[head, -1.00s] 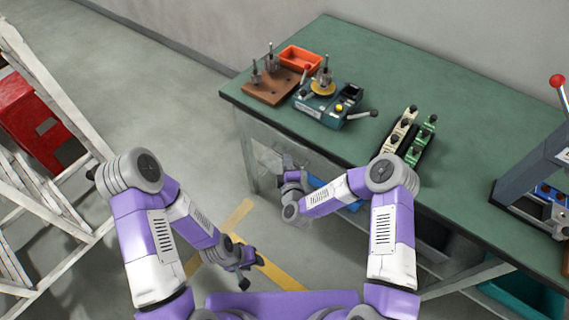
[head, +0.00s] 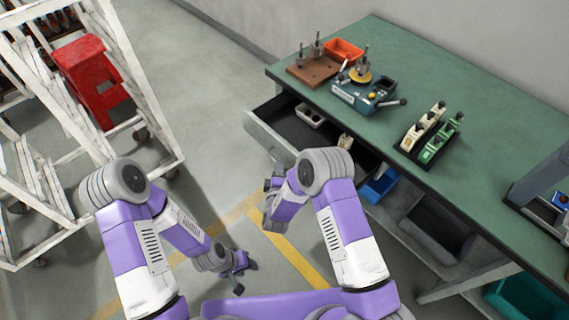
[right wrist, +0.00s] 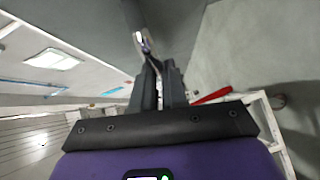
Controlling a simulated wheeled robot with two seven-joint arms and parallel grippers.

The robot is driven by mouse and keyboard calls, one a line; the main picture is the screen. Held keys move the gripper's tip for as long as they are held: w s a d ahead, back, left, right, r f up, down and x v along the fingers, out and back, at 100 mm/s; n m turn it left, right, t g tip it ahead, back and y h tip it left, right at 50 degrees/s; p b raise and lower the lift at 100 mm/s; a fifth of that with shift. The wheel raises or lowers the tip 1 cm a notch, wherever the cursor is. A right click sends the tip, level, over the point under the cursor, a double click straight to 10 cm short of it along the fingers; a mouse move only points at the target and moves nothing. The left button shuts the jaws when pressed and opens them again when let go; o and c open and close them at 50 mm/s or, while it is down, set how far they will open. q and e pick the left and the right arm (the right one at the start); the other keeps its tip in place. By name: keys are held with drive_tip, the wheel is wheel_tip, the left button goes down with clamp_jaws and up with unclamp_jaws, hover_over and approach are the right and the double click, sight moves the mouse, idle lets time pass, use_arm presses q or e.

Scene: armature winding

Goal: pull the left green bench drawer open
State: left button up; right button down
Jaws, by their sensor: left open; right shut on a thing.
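The left drawer (head: 268,137) of the green bench (head: 430,90) stands pulled out, its grey front clear of the bench edge. Its dark inside shows a light block with holes (head: 310,115) and some pale pieces. My right gripper (head: 274,184) is at the drawer front's near end, partly hidden behind my right arm. In the right wrist view its fingers (right wrist: 158,80) are shut at a shiny metal drawer handle (right wrist: 143,42); the handle is hidden in the head view. My left gripper (head: 245,264) is open and empty, low over the floor.
On the bench top are a winding device (head: 365,93), a brown board with posts (head: 313,70), an orange tray (head: 343,49) and a row of small parts (head: 430,135). Blue (head: 380,186) and grey bins sit underneath. A white rack (head: 150,90) stands left, with clear floor between.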

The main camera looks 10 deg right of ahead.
use_arm(q)
drive_tip(key=shift+r, duration=0.2)
use_arm(e)
drive_tip(key=s+a, duration=0.4)
drive_tip(key=a, duration=0.2)
drive_tip(key=shift+s, duration=0.3)
drive_tip(key=shift+f, duration=0.1)
drive_tip(key=c, duration=1.2)
unclamp_jaws()
drive_tip(key=shift+o, duration=0.2)
